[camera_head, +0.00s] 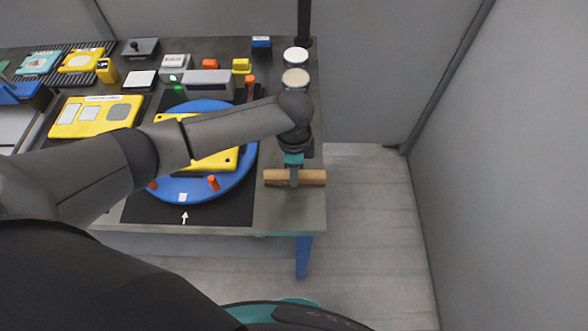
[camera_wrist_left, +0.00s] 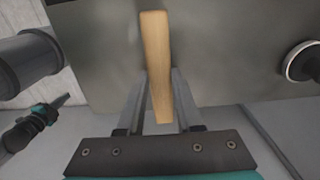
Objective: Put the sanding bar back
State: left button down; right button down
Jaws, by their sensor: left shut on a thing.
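The sanding bar (camera_head: 312,177) is a plain light-brown wooden bar over the front right corner of the table. It lies crosswise in the head view, its right end at the table's right edge. My left gripper (camera_head: 294,182) comes down over its middle and is shut on it. In the left wrist view the bar (camera_wrist_left: 156,50) sits between the two fingers (camera_wrist_left: 160,98), reaching out beyond them over the grey table top. I cannot tell whether the bar touches the table. My right gripper (camera_wrist_left: 52,108) shows small at the left of the left wrist view; its jaws are unclear.
A blue turntable (camera_head: 207,108) with a yellow plate (camera_head: 222,160) and orange pegs lies left of the bar, partly behind my left arm. Two round pale-topped pieces (camera_head: 296,79) stand at the back right. Panels and small blocks fill the back left. Floor is clear right of the table.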

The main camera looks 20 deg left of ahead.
pick_arm(q)
jog(key=c, duration=0.6)
grip_release()
jog(key=shift+f, duration=0.1)
notch_tip(320, 180, up, 12)
jog(key=shift+r+p, duration=0.2)
jog(key=shift+p, duration=0.6)
